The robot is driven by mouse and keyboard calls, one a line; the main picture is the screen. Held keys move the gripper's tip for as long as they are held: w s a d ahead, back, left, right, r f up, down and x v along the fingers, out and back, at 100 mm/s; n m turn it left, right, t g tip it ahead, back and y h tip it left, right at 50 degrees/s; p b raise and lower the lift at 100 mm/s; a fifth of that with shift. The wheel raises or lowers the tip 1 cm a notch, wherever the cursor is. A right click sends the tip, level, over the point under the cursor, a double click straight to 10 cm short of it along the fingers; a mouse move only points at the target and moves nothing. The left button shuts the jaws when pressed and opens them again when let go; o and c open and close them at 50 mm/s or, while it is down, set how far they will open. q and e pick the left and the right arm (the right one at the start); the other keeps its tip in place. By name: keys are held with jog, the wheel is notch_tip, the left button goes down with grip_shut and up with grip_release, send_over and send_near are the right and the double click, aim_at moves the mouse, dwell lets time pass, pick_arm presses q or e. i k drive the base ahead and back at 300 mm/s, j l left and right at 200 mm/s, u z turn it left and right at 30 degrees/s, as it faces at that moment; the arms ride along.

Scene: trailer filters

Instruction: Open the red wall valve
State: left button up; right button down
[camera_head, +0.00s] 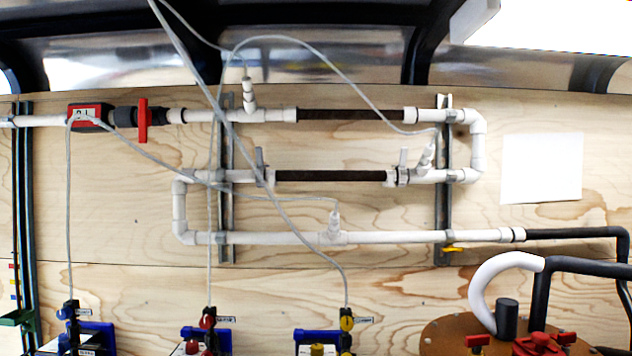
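The red wall valve (143,120) is at the upper left of the head view, on the top white pipe along the plywood wall. Its red handle stands upright, crosswise to the pipe. A dark grey fitting joins it on the left to a red box-shaped meter (88,117). Neither of my grippers is in the head view, and nothing touches the valve handle.
White pipes (400,237) run back and forth on metal struts (443,190). Thin grey cables hang across the wall. Below are blue-framed units (322,340) and a brown round lid (440,338) with other red valve handles (545,342). A yellow handle (453,249) sits under the lowest pipe.

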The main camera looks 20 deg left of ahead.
aim_at(145, 115)
jog(key=u, duration=1.45)
